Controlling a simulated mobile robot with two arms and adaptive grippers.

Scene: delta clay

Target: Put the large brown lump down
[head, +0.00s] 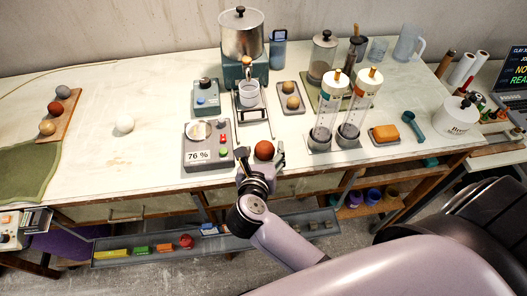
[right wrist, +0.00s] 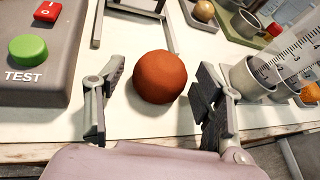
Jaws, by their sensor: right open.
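The large brown lump (head: 264,149) is a reddish-brown ball near the front edge of the white table (head: 95,160). In the right wrist view the lump (right wrist: 160,77) appears to rest on the tabletop. My right gripper (head: 260,157) is open, with one finger on each side of the lump. The right wrist view shows the same open gripper (right wrist: 158,88), with gaps between the lump and both fingers. My left gripper is in neither view.
A grey tester (head: 208,152) reading 76 % stands just left of the lump. Two clear cylinders (head: 326,118) (head: 352,118) stand to the right.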

